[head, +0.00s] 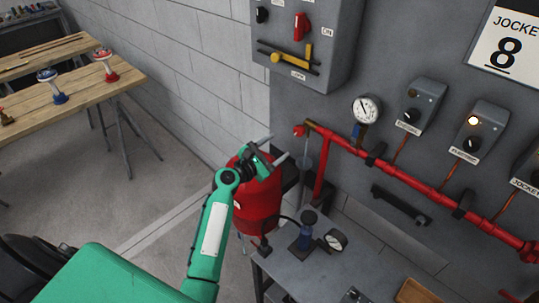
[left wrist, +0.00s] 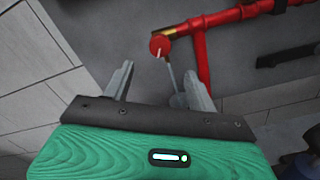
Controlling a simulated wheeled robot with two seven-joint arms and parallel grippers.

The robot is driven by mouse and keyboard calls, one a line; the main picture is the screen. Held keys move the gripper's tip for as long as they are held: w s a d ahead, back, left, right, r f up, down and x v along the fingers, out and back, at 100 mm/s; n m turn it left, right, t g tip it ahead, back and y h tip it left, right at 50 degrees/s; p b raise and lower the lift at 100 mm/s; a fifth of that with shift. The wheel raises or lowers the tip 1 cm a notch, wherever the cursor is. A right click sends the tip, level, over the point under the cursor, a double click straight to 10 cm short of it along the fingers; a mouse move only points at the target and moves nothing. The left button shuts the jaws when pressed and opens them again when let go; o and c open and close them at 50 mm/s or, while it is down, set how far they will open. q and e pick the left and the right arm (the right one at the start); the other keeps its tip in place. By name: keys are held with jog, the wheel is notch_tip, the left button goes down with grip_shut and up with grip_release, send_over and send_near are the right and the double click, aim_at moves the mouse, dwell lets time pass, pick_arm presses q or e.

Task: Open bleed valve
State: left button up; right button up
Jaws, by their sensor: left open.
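The bleed valve appears to be the small red round knob (head: 299,130) at the left end of the red pipe on the grey wall panel. It shows face-on in the left wrist view (left wrist: 159,46), with a pale mark on it and a thin grey rod below it. My left gripper (head: 272,150) is open and empty, just left of and a little below the knob in the head view. In the left wrist view its two fingers (left wrist: 158,70) are spread apart, with the knob beyond them and between their lines. The knob looks clear of both fingers. My right gripper is out of view.
A pressure gauge (head: 367,108) stands above the red pipe (head: 400,176). A red tank (head: 256,205) is behind my left forearm. A grey bench (head: 320,275) with a blue device (head: 306,235) is below. A grey switch box (head: 305,45) hangs above.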

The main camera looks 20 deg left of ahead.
pick_arm(q)
jog(key=shift+v, duration=1.1)
